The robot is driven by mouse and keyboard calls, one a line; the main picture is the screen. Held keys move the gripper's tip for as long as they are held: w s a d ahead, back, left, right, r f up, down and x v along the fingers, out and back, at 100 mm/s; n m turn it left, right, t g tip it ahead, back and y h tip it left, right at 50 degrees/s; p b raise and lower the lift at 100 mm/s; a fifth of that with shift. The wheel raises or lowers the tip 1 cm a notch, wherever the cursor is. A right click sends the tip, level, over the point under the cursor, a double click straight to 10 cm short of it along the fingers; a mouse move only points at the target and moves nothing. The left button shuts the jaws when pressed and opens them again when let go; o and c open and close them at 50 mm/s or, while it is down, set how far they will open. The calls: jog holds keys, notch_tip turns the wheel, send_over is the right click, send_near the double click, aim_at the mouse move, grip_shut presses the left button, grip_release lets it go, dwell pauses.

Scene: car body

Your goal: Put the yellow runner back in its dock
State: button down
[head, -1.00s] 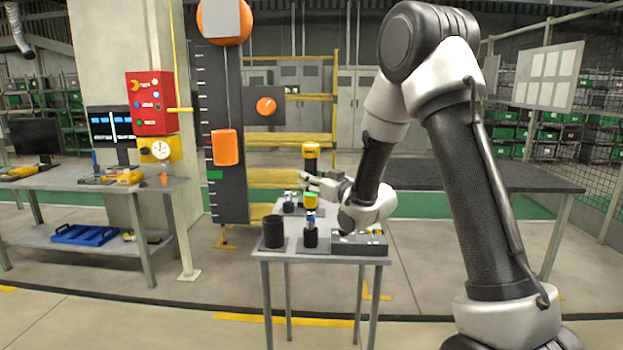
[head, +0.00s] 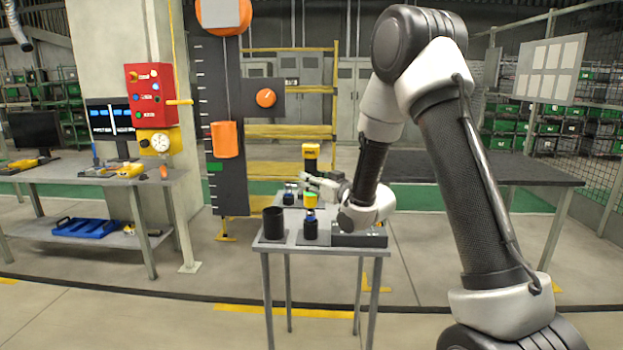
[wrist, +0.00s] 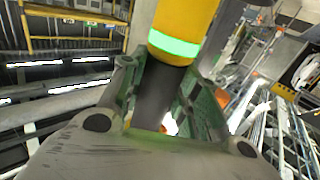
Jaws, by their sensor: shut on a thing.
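My gripper (head: 316,184) is shut on the dark shaft of the yellow runner (head: 311,151), above the small grey table. The runner looks upright, with a yellow cap on top. Its lower yellow part, with a green band, shows below my fingers. In the wrist view, the yellow part (wrist: 184,22) and the dark shaft between the fingers fill the middle. A black cylinder with a blue and silver top (head: 311,231), perhaps the dock, stands directly below the runner. I cannot tell whether they touch.
On the small table (head: 278,250), a black cup (head: 274,226) stands left of the black cylinder. A small blue and black piece (head: 289,195) stands behind it. A low dark box (head: 360,240) lies to the right, below my wrist. A dark upright panel (head: 226,185) rises behind left.

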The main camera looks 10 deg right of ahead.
jog(key=shift+f, duration=1.5)
jog(key=c, duration=1)
grip_release()
jog(key=shift+o, duration=0.2)
jog(key=shift+f, duration=0.15)
jog(key=shift+s, duration=0.15)
jog(key=v, duration=0.7)
jog(key=shift+s+d, duration=0.1)
